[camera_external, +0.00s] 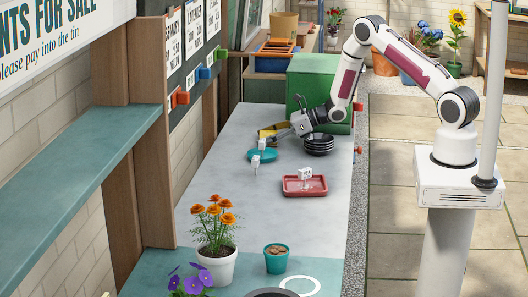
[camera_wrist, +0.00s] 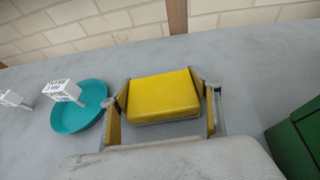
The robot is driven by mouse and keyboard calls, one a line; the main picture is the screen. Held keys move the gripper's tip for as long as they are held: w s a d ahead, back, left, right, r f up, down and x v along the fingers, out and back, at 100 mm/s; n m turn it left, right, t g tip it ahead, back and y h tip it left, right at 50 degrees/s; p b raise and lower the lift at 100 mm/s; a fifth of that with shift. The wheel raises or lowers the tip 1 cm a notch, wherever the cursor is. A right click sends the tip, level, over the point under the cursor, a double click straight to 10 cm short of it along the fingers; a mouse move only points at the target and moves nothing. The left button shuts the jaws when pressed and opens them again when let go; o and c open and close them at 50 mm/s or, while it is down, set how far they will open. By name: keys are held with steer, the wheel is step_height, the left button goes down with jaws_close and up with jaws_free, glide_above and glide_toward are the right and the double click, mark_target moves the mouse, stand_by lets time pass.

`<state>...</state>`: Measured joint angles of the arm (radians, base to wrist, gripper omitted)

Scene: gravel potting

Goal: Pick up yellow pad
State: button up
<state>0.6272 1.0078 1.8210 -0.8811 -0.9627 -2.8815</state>
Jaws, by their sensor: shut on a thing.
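The yellow pad (camera_wrist: 163,97) is a flat yellow block. In the wrist view it sits between the two fingers of my gripper (camera_wrist: 164,110), which is shut on it. In the external view the yellow pad (camera_external: 270,131) shows at the left end of my gripper (camera_external: 288,128), partly hidden by the gripper. It is close to the grey tabletop (camera_external: 240,200); I cannot tell whether it touches the surface.
A teal saucer (camera_external: 270,156) with a white label lies close by, and another label (camera_external: 255,163) stands beside it. A stack of black saucers (camera_external: 319,147) and a green box (camera_external: 318,84) are near the gripper. A red tray (camera_external: 291,190) lies nearer the camera.

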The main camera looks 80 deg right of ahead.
mark_target(265, 134)
steer(key=shift+r, duration=4.95)
steer(key=shift+r, duration=0.15)
